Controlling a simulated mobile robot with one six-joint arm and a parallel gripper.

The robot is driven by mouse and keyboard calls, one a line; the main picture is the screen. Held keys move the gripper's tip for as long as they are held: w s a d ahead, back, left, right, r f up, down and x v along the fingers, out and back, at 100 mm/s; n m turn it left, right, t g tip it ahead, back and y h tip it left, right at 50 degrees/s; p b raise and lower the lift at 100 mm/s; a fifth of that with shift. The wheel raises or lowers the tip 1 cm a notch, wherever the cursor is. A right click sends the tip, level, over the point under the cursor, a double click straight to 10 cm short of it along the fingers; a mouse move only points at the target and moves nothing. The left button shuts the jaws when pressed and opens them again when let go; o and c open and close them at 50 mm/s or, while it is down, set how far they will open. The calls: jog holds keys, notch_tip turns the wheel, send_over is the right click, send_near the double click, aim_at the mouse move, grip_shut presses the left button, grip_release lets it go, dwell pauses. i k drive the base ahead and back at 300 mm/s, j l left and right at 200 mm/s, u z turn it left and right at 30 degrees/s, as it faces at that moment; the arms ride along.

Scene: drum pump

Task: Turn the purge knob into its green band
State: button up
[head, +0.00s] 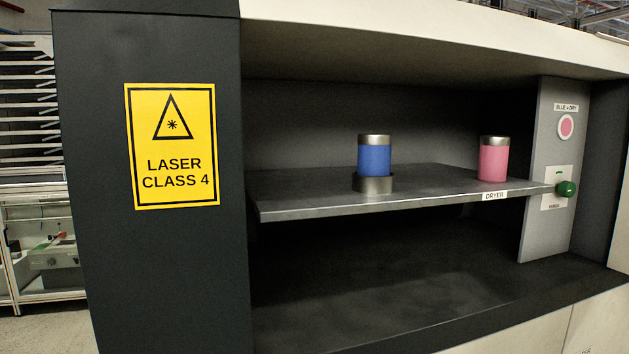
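The purge knob (567,188) is a small dark green knob at the right. It sticks out from a white plate (551,203) marked "PURGE" on a grey upright panel (536,140). A short green mark (559,173) shows on the plate just above the knob. The knob's pointer is too small to make out, so I cannot tell where it stands against the band. My gripper is not in view.
A shelf (300,200) labelled "DRYER" (494,195) ends beside the panel. It bears a blue canister (374,160) in a metal ring (373,184) and a pink canister (493,162). A pink round indicator (566,126) labelled "BLUE = DRY" sits above the knob. A dark pillar (150,270) with a laser sign (172,146) stands left.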

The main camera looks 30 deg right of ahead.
aim_at(566, 190)
jog(key=z, duration=1.35)
